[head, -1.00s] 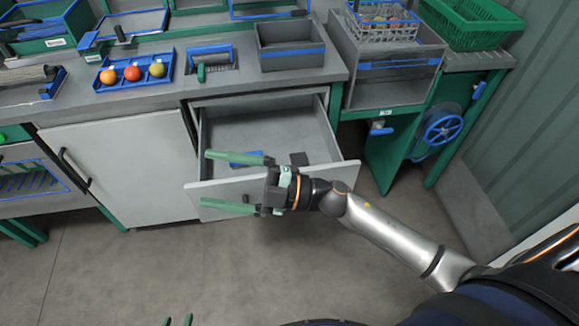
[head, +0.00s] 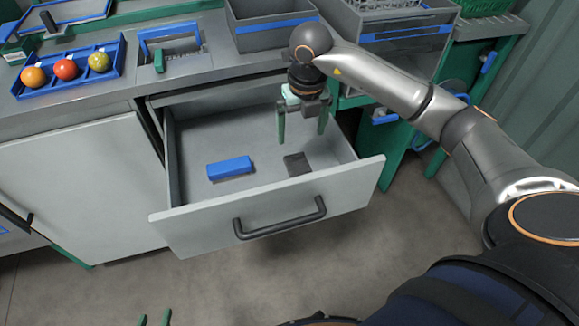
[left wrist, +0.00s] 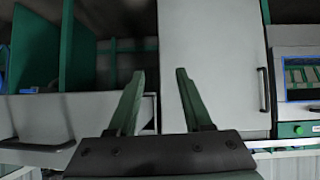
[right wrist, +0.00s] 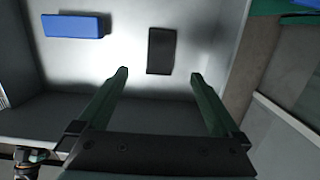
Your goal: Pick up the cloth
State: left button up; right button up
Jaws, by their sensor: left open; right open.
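A small dark grey flat piece (head: 298,164), which looks like the folded cloth, lies on the floor of the open drawer (head: 262,210). It also shows in the right wrist view (right wrist: 161,50), just beyond the fingertips. My right gripper (head: 301,137) is open and empty, pointing down over the drawer, behind the dark piece in the head view. In the right wrist view the dark piece lies ahead of the gap between its fingers (right wrist: 158,75). My left gripper (head: 155,318) is open and empty at the bottom edge of the head view, low in front of the cabinets.
A blue block (head: 230,168) lies left of the dark piece in the drawer. The drawer walls surround both. The floor in front is clear.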

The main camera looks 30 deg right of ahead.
jog(key=b, duration=0.1)
send_over(299, 165)
jog(key=f, duration=0.6)
jog(key=shift+s+a+f, duration=0.15)
jog(key=shift+s+f, duration=0.15)
jog(key=shift+s, duration=0.05)
jog(key=shift+f+b, duration=0.3)
jog(key=shift+f, duration=0.35)
notch_tip(299, 165, down, 4)
jog(key=shift+w+r+b, duration=0.1)
jog(key=shift+b, duration=0.4)
jog(key=shift+f, duration=0.35)
jog(key=c, duration=1.3)
pick_arm(q)
jog(key=w+r+m+t+h, duration=0.1)
jog(key=w+r+t, duration=0.2)
jog(key=r, duration=0.4)
jog(key=w+r+m+t+h, duration=0.1)
jog(key=w+r+t, duration=0.2)
jog(key=r, duration=0.5)
jog(key=shift+t, duration=0.5)
jog(key=shift+r, duration=0.15)
pick_arm(e)
jog(key=shift+r, duration=0.1)
